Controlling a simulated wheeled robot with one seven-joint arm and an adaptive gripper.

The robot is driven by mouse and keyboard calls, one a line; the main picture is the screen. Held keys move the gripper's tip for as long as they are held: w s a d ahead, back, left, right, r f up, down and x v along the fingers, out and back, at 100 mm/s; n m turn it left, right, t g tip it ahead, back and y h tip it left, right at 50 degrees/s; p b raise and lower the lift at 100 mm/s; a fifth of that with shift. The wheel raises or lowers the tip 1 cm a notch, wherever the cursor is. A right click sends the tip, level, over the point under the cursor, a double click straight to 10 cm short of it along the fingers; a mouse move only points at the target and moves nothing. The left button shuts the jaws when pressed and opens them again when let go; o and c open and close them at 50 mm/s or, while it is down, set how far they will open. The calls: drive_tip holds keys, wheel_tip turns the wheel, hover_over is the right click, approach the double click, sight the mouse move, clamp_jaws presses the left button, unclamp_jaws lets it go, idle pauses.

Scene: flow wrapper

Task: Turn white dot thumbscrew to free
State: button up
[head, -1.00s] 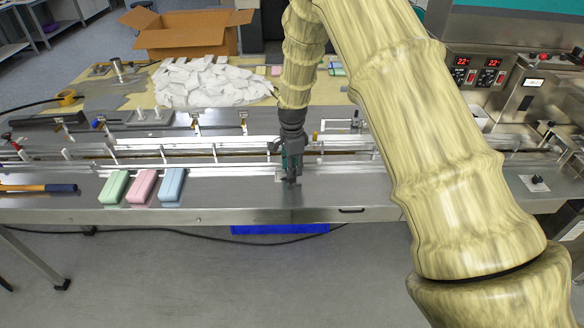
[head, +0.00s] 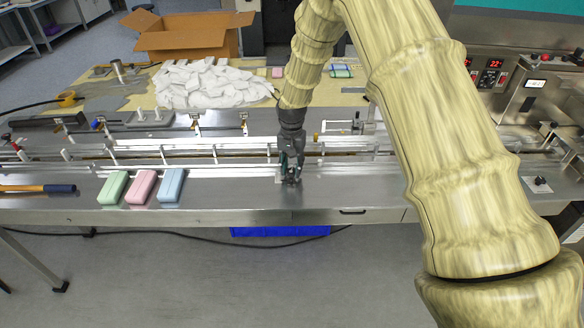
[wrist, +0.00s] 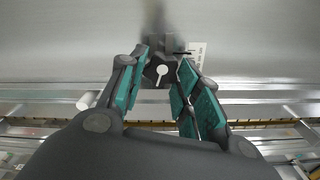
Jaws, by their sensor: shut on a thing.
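The white dot thumbscrew (wrist: 161,70) is a dark knob with a white dot and a white line on its top, seen between my fingertips in the wrist view. The line runs from the dot toward the bottom of that picture. My gripper (head: 291,178) points down at the front part of the steel machine table. In the wrist view my gripper (wrist: 160,75) has its teal-padded fingers closed around the knob, one on each side. A pale label (wrist: 198,52) lies just right of the knob. In the head view the fingers hide the knob.
Green (head: 113,187), pink (head: 141,187) and blue (head: 171,186) bars lie left of my gripper. Conveyor guide rails (head: 220,150) run behind it. A second dark knob (head: 540,182) stands at the far right. The table surface between gripper and bars is clear.

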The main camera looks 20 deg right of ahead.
drive_tip(key=n, duration=0.7)
drive_tip(key=shift+w+r, duration=0.15)
drive_tip(key=shift+w, duration=0.05)
drive_tip(key=n, duration=0.4)
drive_tip(key=shift+a, duration=0.15)
drive_tip(key=shift+n, duration=1.9)
drive_tip(key=o, duration=0.9)
drive_tip(key=shift+c, duration=0.2)
drive_tip(key=shift+o, duration=0.9)
drive_tip(key=shift+s, duration=0.15)
drive_tip(key=shift+a, duration=0.1)
